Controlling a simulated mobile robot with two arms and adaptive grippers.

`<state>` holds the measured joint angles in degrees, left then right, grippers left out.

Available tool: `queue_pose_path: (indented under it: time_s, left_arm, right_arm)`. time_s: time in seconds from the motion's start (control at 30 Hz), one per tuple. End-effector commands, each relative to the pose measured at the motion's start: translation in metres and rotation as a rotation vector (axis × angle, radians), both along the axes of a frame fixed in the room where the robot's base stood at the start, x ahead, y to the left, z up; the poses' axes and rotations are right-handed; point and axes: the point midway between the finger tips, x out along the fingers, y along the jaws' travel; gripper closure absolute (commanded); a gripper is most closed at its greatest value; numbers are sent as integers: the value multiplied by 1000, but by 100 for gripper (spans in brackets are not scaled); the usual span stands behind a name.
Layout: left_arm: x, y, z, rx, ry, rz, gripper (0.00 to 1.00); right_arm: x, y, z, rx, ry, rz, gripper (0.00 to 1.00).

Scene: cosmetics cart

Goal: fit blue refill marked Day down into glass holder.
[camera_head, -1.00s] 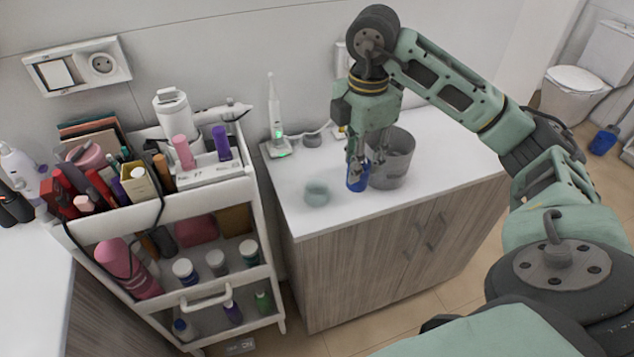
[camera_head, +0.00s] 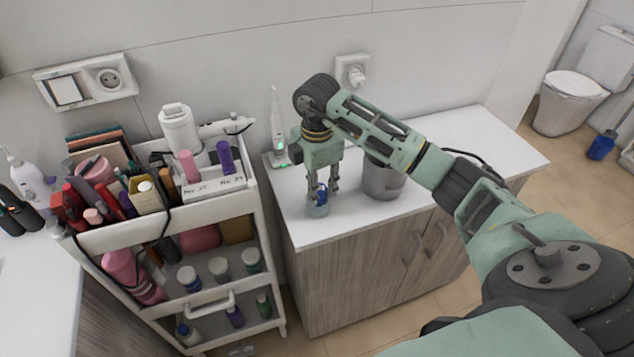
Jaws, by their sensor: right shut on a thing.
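The blue refill (camera_head: 322,193) is held between the fingers of my right gripper (camera_head: 322,190), which points down over the white counter. The glass holder (camera_head: 317,209), a small pale greenish cup, stands on the counter directly below and around the lower end of the refill. The refill looks to be at or inside the holder's mouth; how deep it sits cannot be told, as the fingers cover part of it. The Day mark is not readable. My left gripper is not in view.
A grey bucket (camera_head: 382,181) stands close to the right of the holder, partly behind my right arm. An electric toothbrush (camera_head: 278,125) stands behind at the left. A crowded white cart (camera_head: 196,213) is to the left. The counter's right part is clear.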

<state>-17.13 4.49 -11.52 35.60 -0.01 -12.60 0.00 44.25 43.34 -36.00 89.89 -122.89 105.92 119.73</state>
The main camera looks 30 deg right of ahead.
Motion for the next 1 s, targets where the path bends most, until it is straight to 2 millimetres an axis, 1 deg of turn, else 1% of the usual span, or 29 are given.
queue_pose_path:
  time_s: [0.17,0.27,0.3,0.5,0.8,0.87,0.93,1.0]
  left_arm:
    - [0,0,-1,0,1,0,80]
    - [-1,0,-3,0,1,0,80]
    - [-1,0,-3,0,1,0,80]
    - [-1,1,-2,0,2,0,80]
    - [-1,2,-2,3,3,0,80]
    - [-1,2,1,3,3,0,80]
    - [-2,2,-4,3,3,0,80]
    - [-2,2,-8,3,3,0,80]
  right_arm:
    - [0,0,0,0,-1,0,98]
    - [0,0,-4,0,0,0,98]
    - [0,0,-3,0,0,0,70]
    - [0,0,-3,0,0,0,53]
    - [0,0,-2,0,0,0,53]
    - [0,0,2,0,-1,0,53]
    - [1,0,7,0,-3,0,53]
    - [1,0,17,1,-5,1,53]
